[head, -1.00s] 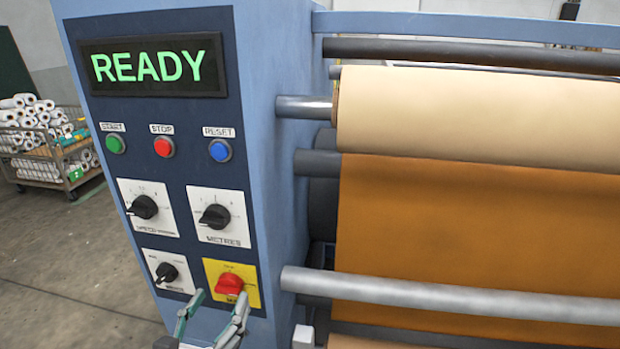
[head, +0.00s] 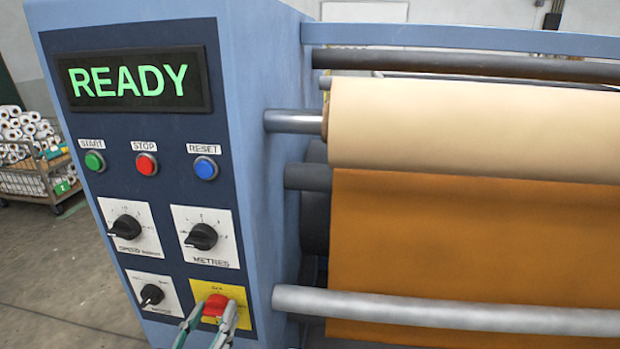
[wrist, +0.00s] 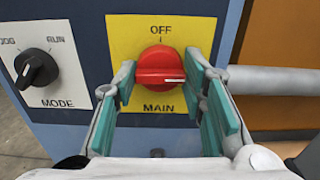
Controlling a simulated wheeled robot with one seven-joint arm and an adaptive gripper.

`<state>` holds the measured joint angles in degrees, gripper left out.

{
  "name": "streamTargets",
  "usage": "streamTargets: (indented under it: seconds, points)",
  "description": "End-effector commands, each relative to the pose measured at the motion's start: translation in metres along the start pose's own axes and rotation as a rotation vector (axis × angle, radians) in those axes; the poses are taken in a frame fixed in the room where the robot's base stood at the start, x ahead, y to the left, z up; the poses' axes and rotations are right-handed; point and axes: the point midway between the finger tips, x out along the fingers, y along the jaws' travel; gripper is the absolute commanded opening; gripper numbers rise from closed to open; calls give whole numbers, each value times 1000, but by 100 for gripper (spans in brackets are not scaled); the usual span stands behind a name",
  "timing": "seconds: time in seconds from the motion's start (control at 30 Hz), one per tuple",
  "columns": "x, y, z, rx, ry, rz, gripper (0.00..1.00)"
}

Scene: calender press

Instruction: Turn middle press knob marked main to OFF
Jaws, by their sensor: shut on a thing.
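The red main knob (head: 214,303) sits on a yellow plate (head: 245,320) at the bottom of the press panel. In the wrist view the red knob (wrist: 160,63) has a white mark pointing right. The plate (wrist: 121,35) reads OFF above the knob and MAIN below it. My gripper (head: 216,309) reaches up from below, and its teal-padded fingers are shut on the knob's left and right sides. The gripper also shows in the wrist view (wrist: 160,68).
The black mode knob (wrist: 36,69) is close to the left of my fingers. Black speed (head: 127,227) and metres (head: 202,237) knobs are above. A grey roller bar (head: 440,310) runs to the right. The display (head: 134,80) reads READY.

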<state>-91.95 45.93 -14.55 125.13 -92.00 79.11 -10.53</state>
Motion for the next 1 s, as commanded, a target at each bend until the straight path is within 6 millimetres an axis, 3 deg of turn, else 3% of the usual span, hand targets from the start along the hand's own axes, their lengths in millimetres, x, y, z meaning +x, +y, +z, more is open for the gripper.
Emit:
streamTargets:
  seconds: [0.37,1.0]
  points:
    - [-1,0,3,-225,0,-2,10]
    - [-2,2,1,-831,0,1,10]
